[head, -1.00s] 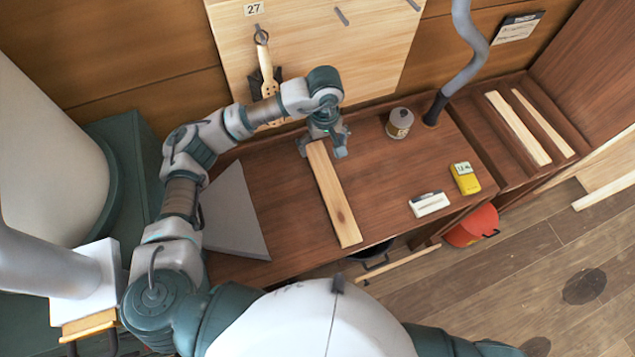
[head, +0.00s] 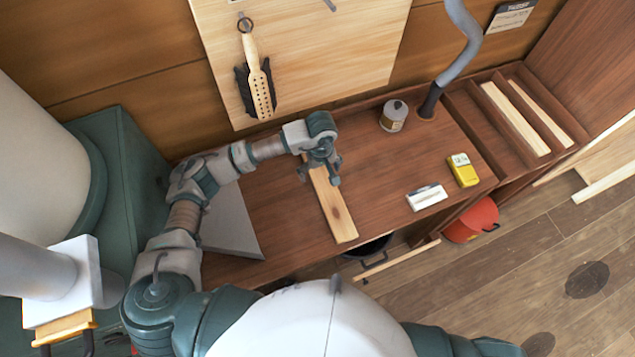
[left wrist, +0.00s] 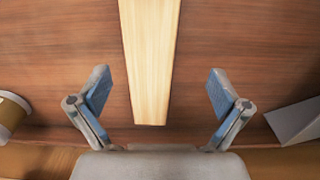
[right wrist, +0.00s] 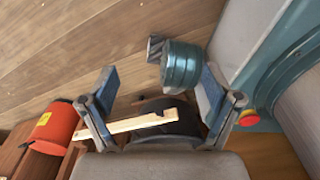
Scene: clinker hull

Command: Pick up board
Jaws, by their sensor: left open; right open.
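The board (head: 335,209) is a long pale plank lying flat on the brown workbench (head: 275,205), its near end close to the front edge. My left gripper (head: 320,175) is over the board's far part, its two fingers apart. In the left wrist view, the board (left wrist: 151,60) runs between the open fingers of the left gripper (left wrist: 159,95), with a gap on each side and no contact visible. My right gripper (right wrist: 155,85) is open in the right wrist view. A pale wooden bar (right wrist: 135,123) and floor show beyond its fingers.
On the bench stand a grey canister (head: 393,116), a white box (head: 427,197) and a yellow meter (head: 463,170). A grey wedge-shaped plate (head: 232,225) lies left of the board. A hose (head: 464,45) rises at the back. A red bucket (head: 473,220) is below the front edge.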

